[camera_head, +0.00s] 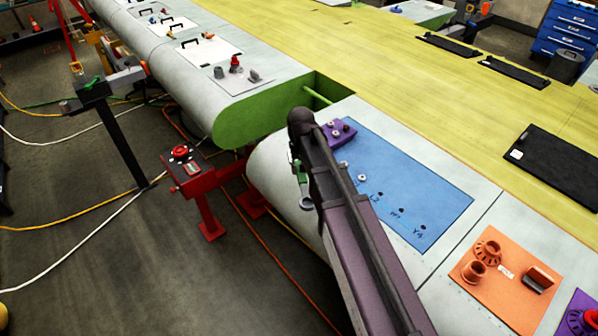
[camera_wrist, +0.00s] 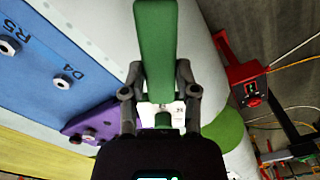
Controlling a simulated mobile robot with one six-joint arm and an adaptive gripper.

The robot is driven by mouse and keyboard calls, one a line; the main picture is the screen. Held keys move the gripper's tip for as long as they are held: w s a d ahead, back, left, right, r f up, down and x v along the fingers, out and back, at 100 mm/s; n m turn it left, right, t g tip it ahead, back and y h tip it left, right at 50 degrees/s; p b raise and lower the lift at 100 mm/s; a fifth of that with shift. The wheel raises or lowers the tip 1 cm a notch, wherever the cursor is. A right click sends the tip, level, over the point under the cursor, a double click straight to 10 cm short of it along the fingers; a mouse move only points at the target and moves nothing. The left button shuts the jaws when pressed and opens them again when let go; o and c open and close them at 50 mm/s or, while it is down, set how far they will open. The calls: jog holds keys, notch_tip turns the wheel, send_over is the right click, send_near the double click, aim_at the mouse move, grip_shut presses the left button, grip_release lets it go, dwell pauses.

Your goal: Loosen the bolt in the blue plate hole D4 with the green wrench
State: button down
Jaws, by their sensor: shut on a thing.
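The blue plate (camera_head: 440,200) lies on the pale wing skin, partly hidden by my arm in the head view. In the wrist view, the blue plate (camera_wrist: 45,63) shows at the left, with a silver bolt (camera_wrist: 62,83) in the hole beside the label D4. My gripper (camera_wrist: 158,75) is shut on the green wrench (camera_wrist: 155,40), which extends toward the top of the wrist view. The wrench is apart from the D4 bolt, to its right in that view. In the head view, the green wrench (camera_head: 301,172) shows beside my arm, left of the plate.
Another bolt (camera_wrist: 8,46) sits on the blue plate. A purple plate (camera_wrist: 85,121) with bolts adjoins it. A red stand (camera_head: 190,175) is left of the wing. An orange plate (camera_head: 507,275) with fittings lies at lower right. Cables cross the floor.

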jog(key=n, duration=0.1)
jog(key=w+n, duration=0.2)
jog(key=n, duration=0.1)
jog(key=shift+d, duration=0.25)
jog(key=n, duration=0.1)
jog(key=w+n, duration=0.1)
jog(key=n, duration=0.1)
jog(key=w+d+n, duration=0.1)
jog(key=n, duration=0.1)
jog(key=shift+w, duration=0.25)
jog(key=n, duration=0.1)
jog(key=w+n, duration=0.1)
jog(key=n, duration=0.2)
jog(key=shift+w+d+r, duration=0.1)
jog(key=shift+w+d, duration=0.2)
jog(key=shift+w, duration=0.1)
jog(key=shift+w+d+n, duration=0.2)
jog(key=shift+w+n, duration=0.25)
jog(key=shift+n, duration=0.6)
jog(key=shift+w+d+n, duration=0.15)
jog(key=shift+w+n, duration=0.25)
jog(key=shift+n, duration=0.65)
jog(key=shift+f+b, duration=2.1)
jog(key=shift+f, duration=0.3)
